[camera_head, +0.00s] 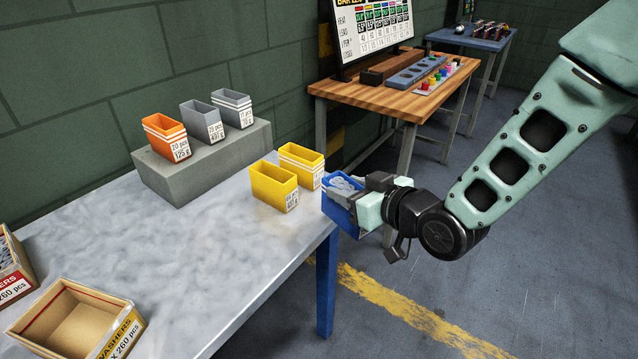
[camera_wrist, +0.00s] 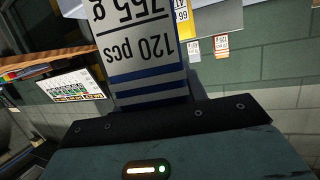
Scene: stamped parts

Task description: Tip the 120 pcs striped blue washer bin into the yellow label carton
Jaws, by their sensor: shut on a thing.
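My gripper (camera_head: 364,197) is shut on a blue bin (camera_head: 338,216) beside the right edge of the grey table. Grey washers show inside the bin, and its open top faces up in the head view. In the wrist view the blue bin's label (camera_wrist: 150,62) reads 120 pcs upside down, with blue stripes.
A red label carton (camera_head: 12,272) with grey parts stands at the left edge. Two yellow bins (camera_head: 272,186) stand near the held bin. An orange bin (camera_head: 163,140) and two grey bins sit on a grey block (camera_head: 215,165). The table's middle is clear.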

